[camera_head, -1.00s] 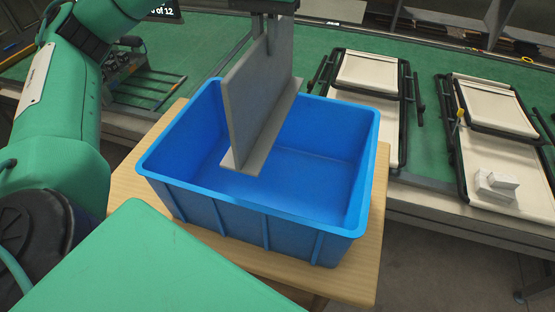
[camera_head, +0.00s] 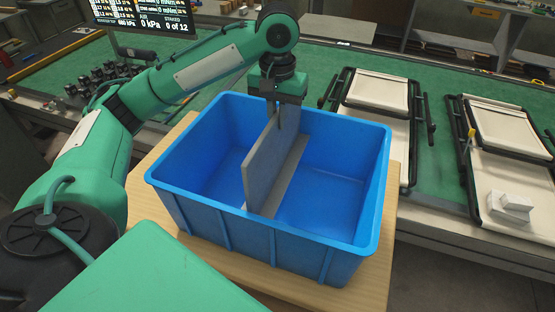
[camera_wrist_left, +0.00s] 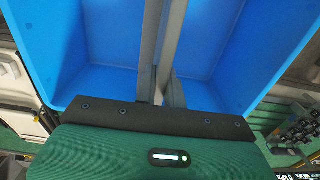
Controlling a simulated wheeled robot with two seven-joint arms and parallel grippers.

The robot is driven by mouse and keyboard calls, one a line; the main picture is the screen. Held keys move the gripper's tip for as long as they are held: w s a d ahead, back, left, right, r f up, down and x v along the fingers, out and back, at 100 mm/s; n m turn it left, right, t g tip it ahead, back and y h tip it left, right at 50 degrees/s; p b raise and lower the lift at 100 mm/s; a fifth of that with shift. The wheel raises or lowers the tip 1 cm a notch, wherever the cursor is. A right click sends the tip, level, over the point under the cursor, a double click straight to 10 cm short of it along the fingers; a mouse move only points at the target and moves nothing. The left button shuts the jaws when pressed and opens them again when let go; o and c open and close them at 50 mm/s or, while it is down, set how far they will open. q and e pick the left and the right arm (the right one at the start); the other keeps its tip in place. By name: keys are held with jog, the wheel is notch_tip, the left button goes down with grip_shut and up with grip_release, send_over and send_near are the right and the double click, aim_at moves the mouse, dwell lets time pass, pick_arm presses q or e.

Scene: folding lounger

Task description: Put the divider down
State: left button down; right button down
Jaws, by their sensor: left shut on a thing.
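The grey divider (camera_head: 268,165) is an upright panel with a flat flange along its foot. It stands inside the blue crate (camera_head: 360,175), across the middle, with its lower part below the crate's rim. Whether its foot touches the crate floor I cannot tell. My left gripper (camera_head: 272,112) points down over the far part of the crate and is shut on the divider's top edge. In the left wrist view the divider (camera_wrist_left: 172,45) runs away from the jaws between two blue walls. My right gripper is not in view.
The crate stands on a wooden table (camera_head: 376,262). Folding lounger frames with cream panels (camera_head: 378,100) lie on the green bench to the right, with small white blocks (camera_head: 512,205) on one. Dark fittings (camera_head: 105,80) sit at the left. A display (camera_head: 140,14) stands behind.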

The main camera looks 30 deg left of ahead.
aim_at(278, 158)
pick_arm(q)
notch_tip(278, 158, down, 13)
jog(key=shift+f+p, duration=0.1)
jog(key=shift+p, duration=0.85)
jog(key=c, duration=1.8)
grip_release()
jog(key=shift+c, duration=0.2)
jog(key=o, duration=0.3)
jog(key=shift+o, duration=0.2)
jog(key=shift+r, duration=0.3)
notch_tip(278, 158, up, 12)
jog(key=b, duration=0.2)
jog(key=shift+f, duration=0.2)
